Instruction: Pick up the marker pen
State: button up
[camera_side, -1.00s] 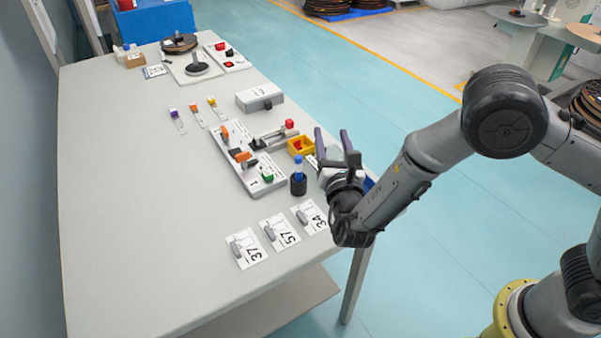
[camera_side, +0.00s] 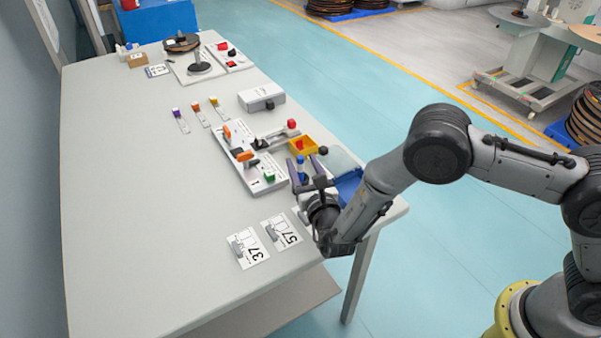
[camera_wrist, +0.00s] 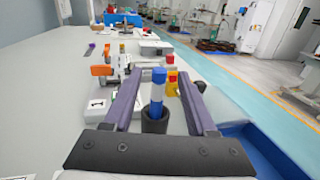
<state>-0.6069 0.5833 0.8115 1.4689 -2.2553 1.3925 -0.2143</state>
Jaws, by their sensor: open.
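The marker pen (camera_wrist: 158,91), with a blue cap and white barrel, stands upright in a dark round holder (camera_wrist: 155,121) in the wrist view. In the side view only its blue top (camera_side: 301,159) shows clearly; my gripper hides most of the rest. My gripper (camera_side: 306,168) is low over the table's right edge, pointing across the table. Its fingers are open, one on each side of the pen in the wrist view (camera_wrist: 157,85). I cannot tell whether either finger touches the pen.
A white switch panel (camera_side: 240,160) with orange levers lies beyond the pen. Number cards (camera_side: 247,247) lie near the front edge. The table's left side is clear.

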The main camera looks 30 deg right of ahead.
jog(key=x, duration=0.5)
jog(key=shift+f, duration=0.1)
jog(key=shift+c, duration=0.3)
grip_shut()
